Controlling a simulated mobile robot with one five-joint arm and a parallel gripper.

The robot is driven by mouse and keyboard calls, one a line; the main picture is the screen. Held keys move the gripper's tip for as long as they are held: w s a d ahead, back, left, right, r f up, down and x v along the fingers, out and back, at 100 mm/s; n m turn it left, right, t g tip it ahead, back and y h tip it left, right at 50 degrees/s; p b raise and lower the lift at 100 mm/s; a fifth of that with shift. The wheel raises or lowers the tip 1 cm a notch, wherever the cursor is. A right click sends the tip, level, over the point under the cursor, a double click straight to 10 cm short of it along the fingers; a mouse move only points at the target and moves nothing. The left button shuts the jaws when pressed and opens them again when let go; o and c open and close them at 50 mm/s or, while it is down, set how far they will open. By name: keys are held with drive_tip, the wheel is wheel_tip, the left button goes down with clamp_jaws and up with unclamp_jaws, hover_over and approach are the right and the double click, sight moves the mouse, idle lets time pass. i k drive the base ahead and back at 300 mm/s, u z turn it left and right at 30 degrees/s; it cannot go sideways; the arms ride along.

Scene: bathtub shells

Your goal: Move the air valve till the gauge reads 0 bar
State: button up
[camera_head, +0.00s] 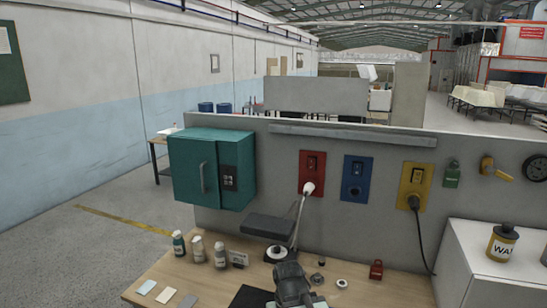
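The air valve (497,168) is on the grey partition at the right, with a yellow lever that slants down to the right. The gauge (536,168) is a round black dial right of the valve, near the picture's right edge. Its needle and numbers are too small to read. A dark jointed shape at the bottom middle seems to be my arm, with my gripper (290,271) at its upper end. It is over the bench, far left of the valve and well below it, touching neither valve nor gauge. Its fingers cannot be made out.
The wooden bench (395,294) holds several bottles, a lamp (280,253) and a red padlock (376,269). A white cabinet (455,240) with a yellow-labelled tin (502,242) stands below the valve. A cable hangs from the yellow switch plate (415,185). A green lock (452,174) hangs left of the valve.

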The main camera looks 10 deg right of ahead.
sight(488, 169)
drive_tip(key=u, duration=0.2)
drive_tip(key=k, duration=1.25)
drive_tip(key=z, duration=0.55)
drive_tip(key=i, duration=1)
drive_tip(key=u, duration=0.05)
